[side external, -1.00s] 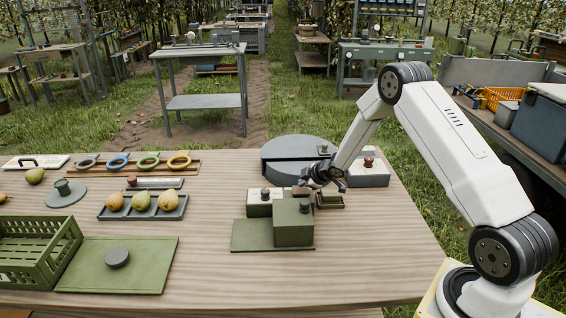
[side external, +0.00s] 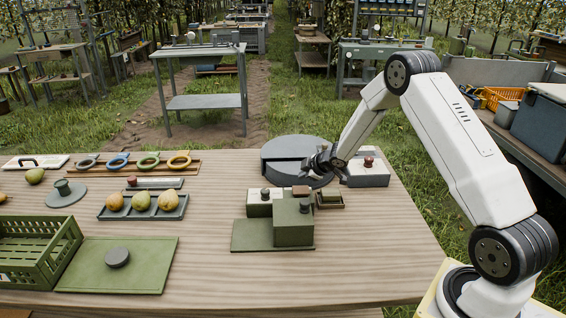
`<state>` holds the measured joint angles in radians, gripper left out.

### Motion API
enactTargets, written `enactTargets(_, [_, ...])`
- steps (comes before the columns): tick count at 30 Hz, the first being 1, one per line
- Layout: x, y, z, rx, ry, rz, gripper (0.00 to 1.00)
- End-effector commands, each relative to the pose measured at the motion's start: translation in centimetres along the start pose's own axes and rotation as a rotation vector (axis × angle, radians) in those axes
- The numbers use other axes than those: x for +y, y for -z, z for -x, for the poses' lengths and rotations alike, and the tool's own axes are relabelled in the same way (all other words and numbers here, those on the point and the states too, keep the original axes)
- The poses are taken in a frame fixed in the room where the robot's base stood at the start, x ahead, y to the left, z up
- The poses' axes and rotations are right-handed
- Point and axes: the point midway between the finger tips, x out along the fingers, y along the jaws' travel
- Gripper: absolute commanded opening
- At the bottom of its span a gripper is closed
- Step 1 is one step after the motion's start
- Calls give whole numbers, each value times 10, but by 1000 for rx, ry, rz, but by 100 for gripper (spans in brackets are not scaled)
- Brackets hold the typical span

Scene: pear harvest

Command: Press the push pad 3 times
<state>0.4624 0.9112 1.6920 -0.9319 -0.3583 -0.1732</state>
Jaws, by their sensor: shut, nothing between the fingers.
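No part is clearly marked as the push pad. Two candidates stand behind the green box: a small brown-topped block (side external: 300,191) and a small green-topped block in a dark holder (side external: 330,198). My gripper (side external: 319,172) is shut and empty. It hangs above and behind these two blocks, in front of the grey round platform, and appears clear of both. Its fingertips are small and dark against the platform, so the exact gap is hard to judge.
The grey round platform (side external: 283,150) and a white box with a red knob (side external: 366,178) lie behind. A pear tray (side external: 183,212) and green crate (side external: 30,263) are left. The front right tabletop is clear.

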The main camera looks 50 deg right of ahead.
Motion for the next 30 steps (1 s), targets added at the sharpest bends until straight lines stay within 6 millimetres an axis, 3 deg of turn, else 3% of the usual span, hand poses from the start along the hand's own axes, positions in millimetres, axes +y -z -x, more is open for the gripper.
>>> enactTargets(10, [10,10,14,0,0,2,0])
enactTargets(30, [11,11,15,0,0,1,0])
